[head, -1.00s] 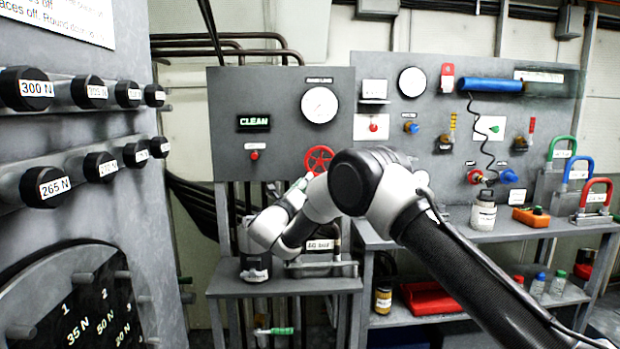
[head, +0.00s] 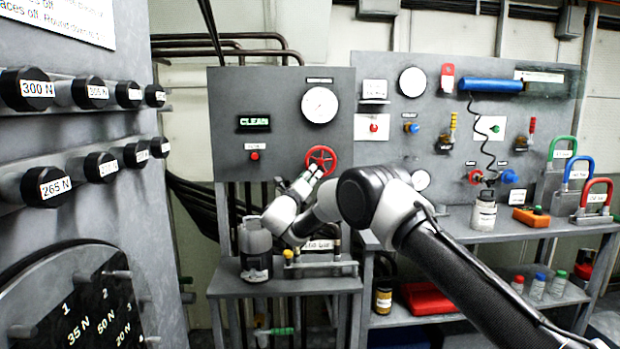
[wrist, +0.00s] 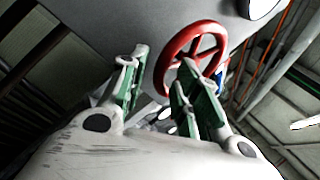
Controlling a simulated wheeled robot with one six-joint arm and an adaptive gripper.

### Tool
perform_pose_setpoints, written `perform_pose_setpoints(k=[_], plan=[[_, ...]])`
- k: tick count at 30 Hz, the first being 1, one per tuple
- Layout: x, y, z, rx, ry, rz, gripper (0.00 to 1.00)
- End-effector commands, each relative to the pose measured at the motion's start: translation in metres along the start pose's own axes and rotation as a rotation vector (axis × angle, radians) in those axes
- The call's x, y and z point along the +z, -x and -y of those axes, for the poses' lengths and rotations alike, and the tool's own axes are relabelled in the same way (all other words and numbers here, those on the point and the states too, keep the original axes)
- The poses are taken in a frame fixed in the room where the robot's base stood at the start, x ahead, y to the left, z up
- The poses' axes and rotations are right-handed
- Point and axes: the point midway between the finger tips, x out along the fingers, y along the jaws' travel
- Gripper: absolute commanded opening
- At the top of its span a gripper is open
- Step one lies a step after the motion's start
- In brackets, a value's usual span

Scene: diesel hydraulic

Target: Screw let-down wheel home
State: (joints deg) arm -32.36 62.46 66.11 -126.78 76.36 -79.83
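The red let-down wheel (head: 321,159) is a spoked handwheel on the lower right of the grey gauge panel (head: 278,88). In the wrist view the wheel (wrist: 196,56) is just beyond my fingertips, partly behind the right finger. My gripper (head: 306,180) is just below the wheel in the head view. In the wrist view its two green-padded fingers (wrist: 157,85) are apart with nothing between them. I cannot tell whether a finger touches the rim.
A grey canister (head: 255,250) stands on the small shelf (head: 283,285) below my wrist. A bench with padlock-shaped blocks (head: 597,193) is at the right.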

Motion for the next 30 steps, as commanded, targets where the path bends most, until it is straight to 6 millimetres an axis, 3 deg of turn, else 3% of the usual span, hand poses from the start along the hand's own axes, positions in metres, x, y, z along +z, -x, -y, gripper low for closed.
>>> perform_pose_setpoints(k=[1, 4, 5, 17, 30], plan=[[0.000, 0.000, 0.000, 0.000, 0.000, 0.000, 0.19], [0.000, 0.000, 0.000, 0.001, 0.000, 0.000, 0.01], [0.000, 0.000, 0.000, 0.001, 0.000, 0.000, 0.00], [0.004, 0.002, -0.002, 0.010, -0.037, -0.022, 0.00], [0.023, 0.003, 0.000, 0.043, -0.304, -0.201, 0.00]])
